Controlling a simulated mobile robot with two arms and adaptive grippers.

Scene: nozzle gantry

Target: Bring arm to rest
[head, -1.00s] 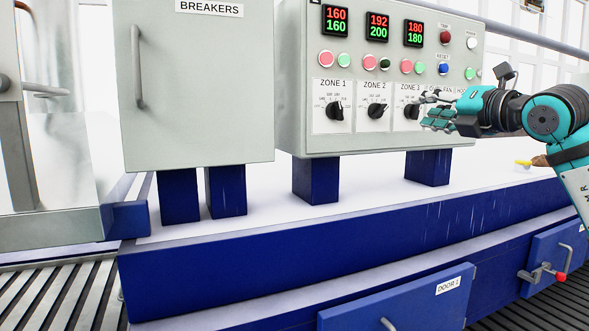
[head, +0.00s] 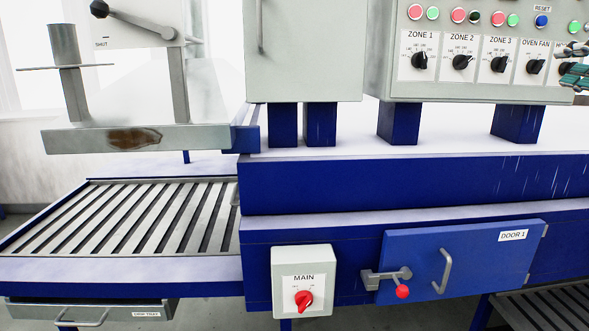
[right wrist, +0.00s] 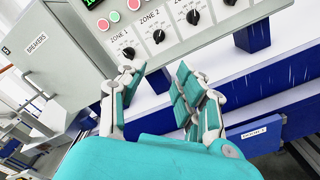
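My right gripper (head: 572,68) shows only in part at the right edge of the head view, in front of the control panel's right end (head: 480,88). In the right wrist view the gripper (right wrist: 159,76) has its teal-padded fingers apart, with nothing between them. The grey control panel (right wrist: 172,58) with its zone knobs lies beyond the fingers. I cannot tell how far the fingertips are from the panel. My left gripper and arm are not in view.
A grey breakers cabinet (head: 305,60) stands left of the panel. Below are a MAIN switch box (head: 318,265) with a red knob and a blue DOOR 1 (head: 470,250) with projecting handles. A slatted conveyor (head: 130,220) extends at left.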

